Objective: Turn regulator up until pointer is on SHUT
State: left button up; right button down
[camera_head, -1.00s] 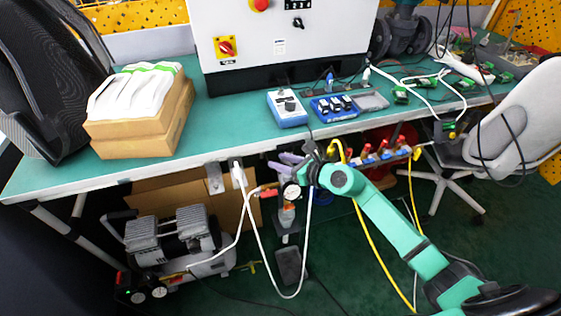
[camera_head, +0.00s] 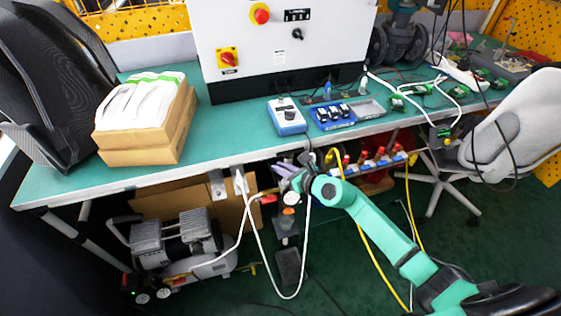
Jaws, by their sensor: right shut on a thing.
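The regulator with its small round white gauge (camera_head: 290,198) hangs below the front edge of the bench, near the middle of the view. Its pointer and markings are too small to read. My right gripper (camera_head: 284,172), with pale purple fingers, is at the top of the regulator, just above the gauge. It is shut on the regulator's upper part, which the fingers and wrist mostly hide. My left gripper is not in view.
A red-handled valve (camera_head: 268,198) sits just left of the gauge, with a white hose (camera_head: 256,240) looping below. A manifold with red valves (camera_head: 375,163) is at right. The green bench (camera_head: 230,135) overhangs closely; a compressor (camera_head: 178,245) stands at lower left.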

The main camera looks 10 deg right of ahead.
jog(key=m+h+p, duration=0.1)
jog(key=h+p, duration=0.1)
jog(key=p, duration=0.1)
jog(key=m+t+h+p, duration=0.1)
jog(key=m+p, duration=0.1)
jog(key=p, duration=0.2)
jog(key=d+m+h+p, duration=0.1)
jog(key=m+h+p, duration=0.1)
jog(key=p, duration=0.2)
jog(key=shift+w+r+h, duration=0.1)
jog(key=shift+r+h, duration=0.2)
jog(key=shift+d+f+m+h+p, duration=0.2)
jog(key=shift+m+h+p, duration=0.3)
jog(key=shift+m+h, duration=0.3)
jog(key=shift+d+f+m+h, duration=0.1)
jog(key=shift+d+m+h, duration=0.05)
jog(key=shift+m+h, duration=0.5)
jog(key=shift+d+f+m+h, duration=0.15)
jog(key=shift+m+h, duration=0.3)
jog(key=shift+h, duration=0.3)
jog(key=shift+r, duration=0.15)
jog(key=c, duration=0.9)
grip_release()
